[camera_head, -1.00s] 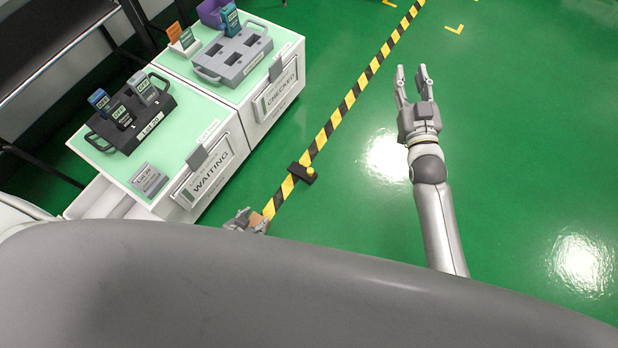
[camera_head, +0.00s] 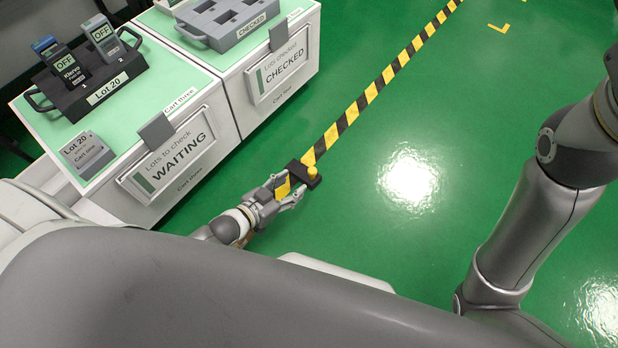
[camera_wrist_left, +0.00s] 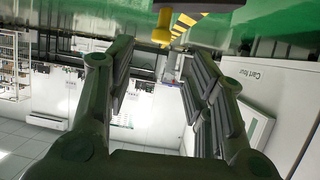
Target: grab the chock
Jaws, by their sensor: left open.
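The chock is a dark block (camera_head: 303,176) with a yellow knob, lying on the striped floor line beside the carts. My left gripper (camera_head: 288,189) is open in the head view, with its fingertips right at the near side of the chock. Whether they touch it I cannot tell. In the left wrist view the open fingers (camera_wrist_left: 160,75) have nothing between them, and the chock's dark body and yellow knob (camera_wrist_left: 163,27) show at the top edge, beyond the fingertips. My right arm shows at the right of the head view, but its gripper is out of the picture.
The WAITING cart (camera_head: 193,98) stands left of my left gripper, bearing a dark Lot 20 tray (camera_head: 100,98) with handheld testers. The CHECKED cart (camera_head: 287,45) adjoins it, with a grey tray (camera_head: 228,30). The green floor right of the striped line is clear.

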